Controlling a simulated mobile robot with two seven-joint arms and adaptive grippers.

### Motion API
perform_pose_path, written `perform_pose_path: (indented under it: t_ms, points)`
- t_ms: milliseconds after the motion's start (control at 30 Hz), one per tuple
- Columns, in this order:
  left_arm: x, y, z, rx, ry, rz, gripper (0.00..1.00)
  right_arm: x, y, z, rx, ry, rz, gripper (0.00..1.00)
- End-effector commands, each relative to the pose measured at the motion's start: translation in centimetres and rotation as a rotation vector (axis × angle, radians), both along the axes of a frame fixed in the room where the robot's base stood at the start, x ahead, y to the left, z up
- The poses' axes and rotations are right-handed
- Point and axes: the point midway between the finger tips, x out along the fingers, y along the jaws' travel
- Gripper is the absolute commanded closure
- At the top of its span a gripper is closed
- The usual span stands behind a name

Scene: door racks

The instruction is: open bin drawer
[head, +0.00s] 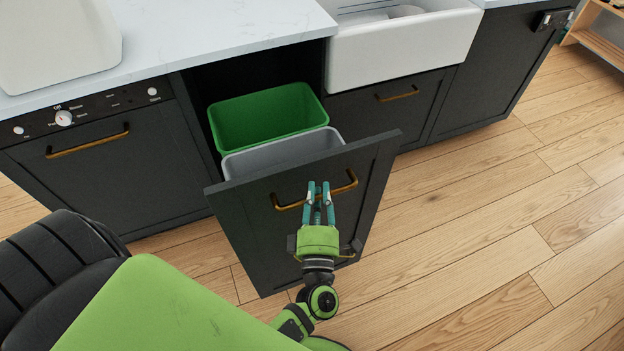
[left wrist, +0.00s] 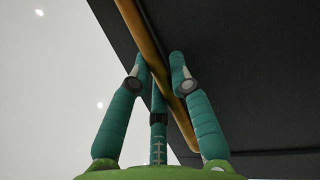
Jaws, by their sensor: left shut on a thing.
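The bin drawer (head: 310,215) has a dark front and stands pulled out from the cabinet. A green bin (head: 265,118) and a grey bin (head: 280,153) sit inside it, the green one farther back. Its brass bar handle (head: 288,207) runs across the upper part of the front. My left gripper (head: 319,188) is shut on the handle near its middle. In the left wrist view the teal fingers (left wrist: 160,72) lie on both sides of the brass handle (left wrist: 146,40). My right gripper is not in view.
A dark dishwasher front (head: 110,170) with a brass handle is left of the drawer. A white sink (head: 400,50) is set into the counter at the right. The wood floor (head: 480,240) at the right is clear.

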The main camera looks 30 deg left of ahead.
Motion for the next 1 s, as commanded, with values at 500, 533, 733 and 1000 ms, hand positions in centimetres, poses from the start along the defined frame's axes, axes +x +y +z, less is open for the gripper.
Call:
perform_pose_path:
  t_ms: [500, 533, 733, 1000]
  points:
    - [-0.43, -0.52, -0.01, 0.002, 0.001, 0.001, 1.00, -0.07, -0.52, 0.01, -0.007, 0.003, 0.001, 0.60]
    - [-0.44, -0.51, -0.01, 0.002, 0.001, 0.001, 0.67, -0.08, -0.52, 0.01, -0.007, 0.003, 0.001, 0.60]
    - [-0.42, -0.49, 0.00, 0.001, 0.000, 0.001, 0.54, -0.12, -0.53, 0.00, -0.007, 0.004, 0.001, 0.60]
    - [-1.17, -0.89, -0.25, 0.001, 0.004, 0.000, 0.54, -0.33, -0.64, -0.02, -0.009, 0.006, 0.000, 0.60]
